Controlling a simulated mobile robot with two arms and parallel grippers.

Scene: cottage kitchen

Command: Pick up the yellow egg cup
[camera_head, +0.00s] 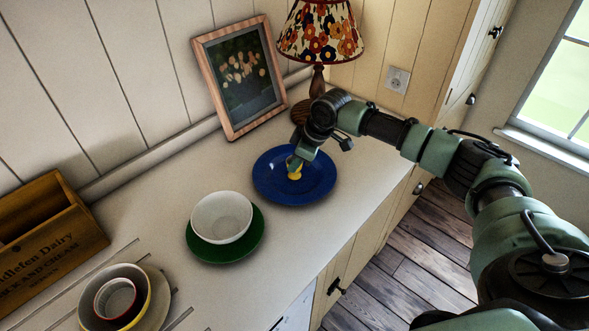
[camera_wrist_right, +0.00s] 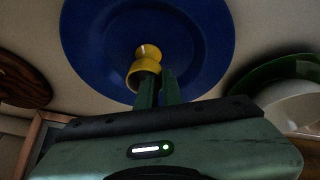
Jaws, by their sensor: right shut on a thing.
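The yellow egg cup (camera_head: 295,175) is at the blue plate (camera_head: 320,190), near the plate's middle in the head view. In the right wrist view the yellow egg cup (camera_wrist_right: 146,66) shows against the blue plate (camera_wrist_right: 200,50), with my fingertips at its near end. My right gripper (camera_head: 293,162) is shut on the egg cup; its two fingers (camera_wrist_right: 157,85) also show in the wrist view. I cannot tell whether the cup touches the plate. Part of the cup is hidden behind the fingers. My left gripper is not in view.
A white bowl (camera_head: 221,216) stands on a green plate (camera_head: 227,252) to the left. Nested bowls (camera_head: 112,298) and a wooden crate (camera_head: 50,250) are further left. A picture frame (camera_head: 238,78) and a flowered lamp (camera_head: 320,35) stand behind. The counter's front edge is at right.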

